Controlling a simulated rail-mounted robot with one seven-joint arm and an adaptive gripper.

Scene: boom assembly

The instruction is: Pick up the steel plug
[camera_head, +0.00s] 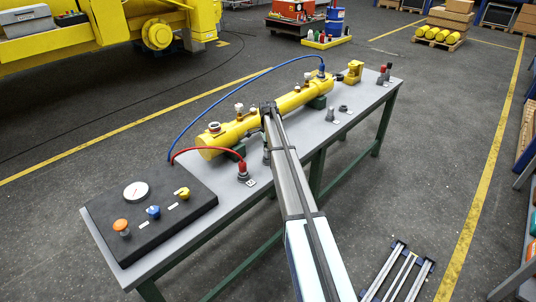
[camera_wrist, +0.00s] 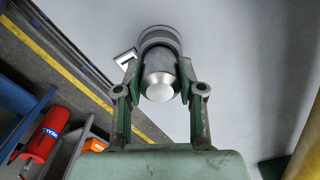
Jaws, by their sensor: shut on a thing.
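The steel plug (camera_wrist: 160,84) is a shiny silver cylinder with a rounded near end, in the upper middle of the wrist view. A wider grey ring shows around its far end; whether it belongs to the plug or to a seat I cannot tell. The two green-grey fingers of my gripper (camera_wrist: 159,74) are closed on opposite sides of the plug. In the head view my own arm hides the grasp. I cannot tell whether the plug touches the table.
A grey workbench (camera_head: 160,243) carries a yellow cylinder (camera_head: 240,130), a black control panel (camera_head: 152,222), a red hose (camera_head: 212,150) and a blue hose (camera_head: 222,97). Small steel parts (camera_head: 331,115) stand at the bench's right side. A white label (camera_wrist: 125,57) lies beside the plug.

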